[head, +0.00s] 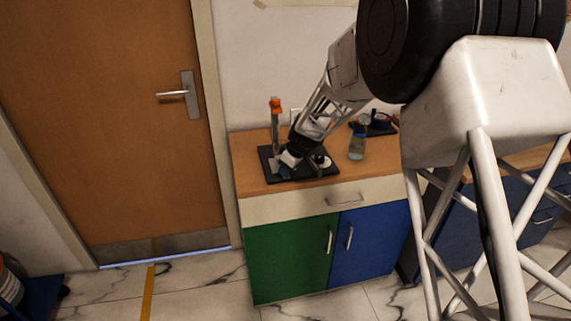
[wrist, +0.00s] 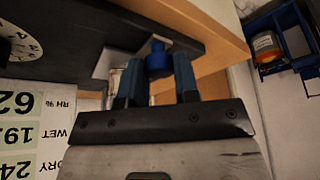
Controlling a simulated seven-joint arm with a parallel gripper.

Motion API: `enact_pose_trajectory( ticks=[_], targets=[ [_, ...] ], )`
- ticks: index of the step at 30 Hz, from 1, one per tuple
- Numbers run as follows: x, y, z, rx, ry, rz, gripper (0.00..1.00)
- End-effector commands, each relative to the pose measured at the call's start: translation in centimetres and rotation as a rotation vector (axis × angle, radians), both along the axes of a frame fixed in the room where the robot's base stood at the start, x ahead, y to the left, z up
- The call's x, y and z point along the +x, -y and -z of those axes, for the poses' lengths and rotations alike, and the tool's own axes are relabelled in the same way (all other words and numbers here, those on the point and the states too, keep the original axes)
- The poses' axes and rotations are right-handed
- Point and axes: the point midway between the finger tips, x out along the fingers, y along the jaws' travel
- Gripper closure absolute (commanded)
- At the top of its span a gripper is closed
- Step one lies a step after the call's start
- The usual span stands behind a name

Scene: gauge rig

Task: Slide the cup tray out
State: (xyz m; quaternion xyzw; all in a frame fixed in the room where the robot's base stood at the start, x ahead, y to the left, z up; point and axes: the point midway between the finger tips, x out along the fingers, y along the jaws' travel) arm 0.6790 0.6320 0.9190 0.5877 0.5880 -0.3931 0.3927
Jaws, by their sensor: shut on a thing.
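The gauge rig has a black base (head: 322,177) on the wooden counter, with an upright post (head: 274,120) topped in orange. My gripper (head: 285,163) is low at the rig's left part and hides much of it. In the wrist view my gripper (wrist: 158,66) has its two blue fingers on either side of a blue knob (wrist: 157,58), shut on it. A light grey plate (wrist: 108,62) beside the knob at the edge of the black base looks like the cup tray. Whether the tray stands out from the base I cannot tell.
A bottle (head: 357,144) and a dark device (head: 377,124) stand to the right on the counter (head: 250,175). A printed humidity panel (wrist: 25,130) and a dial (wrist: 18,42) show in the wrist view. The counter's front edge is close to the rig.

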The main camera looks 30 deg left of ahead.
Motion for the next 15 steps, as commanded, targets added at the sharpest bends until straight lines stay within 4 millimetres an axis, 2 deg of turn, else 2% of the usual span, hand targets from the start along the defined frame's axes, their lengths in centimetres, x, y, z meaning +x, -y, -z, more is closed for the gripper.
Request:
enact_pose_trajectory(
  ticks=[6,15],
  targets=[
    [-1.4,1.4,-0.1,0.001,0.001,0.0,1.0],
    [-1.8,1.7,0.0,-0.001,-0.001,-0.001,1.0]
  ],
)
